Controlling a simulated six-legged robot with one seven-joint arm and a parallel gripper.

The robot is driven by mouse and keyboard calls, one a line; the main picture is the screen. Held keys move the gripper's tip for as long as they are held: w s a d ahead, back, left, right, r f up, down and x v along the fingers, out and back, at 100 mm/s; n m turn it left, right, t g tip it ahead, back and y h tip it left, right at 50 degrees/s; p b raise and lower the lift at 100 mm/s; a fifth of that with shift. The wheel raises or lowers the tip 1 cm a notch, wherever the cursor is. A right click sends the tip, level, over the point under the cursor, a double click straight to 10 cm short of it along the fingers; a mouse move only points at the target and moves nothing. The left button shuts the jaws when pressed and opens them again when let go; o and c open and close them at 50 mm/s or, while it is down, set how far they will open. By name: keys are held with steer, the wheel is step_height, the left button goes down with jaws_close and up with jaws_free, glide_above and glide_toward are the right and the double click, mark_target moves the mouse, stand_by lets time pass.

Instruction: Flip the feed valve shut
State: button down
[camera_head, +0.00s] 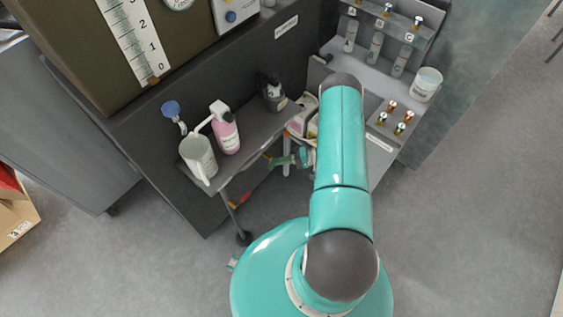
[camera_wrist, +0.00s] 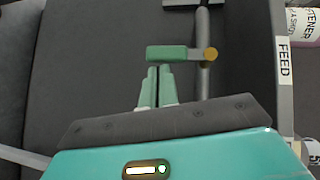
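In the wrist view, the feed valve shows as a short green lever (camera_wrist: 168,53) lying crosswise, with a round yellow-orange end (camera_wrist: 210,54) in front of a grey upright pipe (camera_wrist: 204,85). A white FEED label (camera_wrist: 285,75) is on the edge to its right. My gripper (camera_wrist: 158,70) points at the lever, its two pale green fingers close together with only a thin dark gap. The fingertips are at the lever's near edge; I cannot tell whether they touch it. In the head view, my arm hides part of this area beneath the shelf.
A grey shelf (camera_head: 262,128) holds a white jug (camera_head: 199,157), a pink bottle (camera_head: 226,133) and a dark bottle (camera_head: 274,95). A red-orange part (camera_head: 245,198) shows below it. A rack with bottles and a white tub (camera_head: 426,84) is at right. Floor is clear at right.

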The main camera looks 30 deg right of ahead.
steer(key=s+a+r, duration=0.4)
steer(key=s+r, duration=0.9)
steer(key=shift+s, duration=0.2)
stand_by(0.4)
